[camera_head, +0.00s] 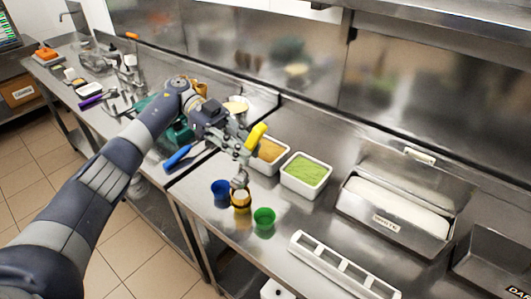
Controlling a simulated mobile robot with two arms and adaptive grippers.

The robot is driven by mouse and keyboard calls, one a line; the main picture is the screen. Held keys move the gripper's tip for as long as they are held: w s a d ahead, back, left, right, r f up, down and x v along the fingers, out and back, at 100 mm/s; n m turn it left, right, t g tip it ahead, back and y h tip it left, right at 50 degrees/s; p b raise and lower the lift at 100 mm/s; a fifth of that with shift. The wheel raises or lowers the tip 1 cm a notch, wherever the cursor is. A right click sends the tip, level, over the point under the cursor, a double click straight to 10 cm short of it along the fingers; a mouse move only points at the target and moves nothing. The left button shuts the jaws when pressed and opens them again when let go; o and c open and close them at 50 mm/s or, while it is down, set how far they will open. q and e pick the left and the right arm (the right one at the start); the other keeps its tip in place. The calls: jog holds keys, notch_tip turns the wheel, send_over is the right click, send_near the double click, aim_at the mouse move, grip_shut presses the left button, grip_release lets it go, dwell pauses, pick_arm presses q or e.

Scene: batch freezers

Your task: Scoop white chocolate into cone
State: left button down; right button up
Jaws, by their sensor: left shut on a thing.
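My left gripper (243,142) is shut on a yellow-handled scoop (257,136). The scoop's metal end (239,180) hangs down, just above or at an amber cup-like item (241,199); I cannot tell whether they touch. I cannot make out whether that item is the cone or holds it. A metal bin labelled WHITE (386,223), with white contents (399,204), stands open to the right, away from the gripper. My right gripper is not in view.
A blue cup (220,190) and a green cup (263,217) flank the amber item. Tubs of green (306,170) and tan (269,151) contents stand behind. A slotted white rack (342,268) lies at the front. Another bin (492,262) is at far right.

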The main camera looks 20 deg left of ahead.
pick_arm(q)
jog(key=shift+s+r, duration=0.1)
jog(key=shift+s, duration=0.05)
jog(key=shift+s+y+p, duration=0.15)
jog(key=shift+y+p, duration=0.25)
jog(key=shift+p, duration=0.15)
jog(key=shift+s+d+f+y, duration=0.1)
jog(key=shift+d+f+y, duration=0.1)
jog(key=shift+f+y, duration=0.1)
jog(key=s+d+f+t+y, duration=0.3)
jog(key=d+f+y, duration=0.3)
jog(key=y, duration=0.5)
jog(key=d+t, duration=0.1)
jog(key=d, duration=0.1)
jog(key=shift+d+t+p, duration=0.3)
jog(key=shift+p, duration=0.1)
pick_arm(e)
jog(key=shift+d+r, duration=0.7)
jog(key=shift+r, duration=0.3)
pick_arm(q)
jog(key=shift+d+f, duration=0.1)
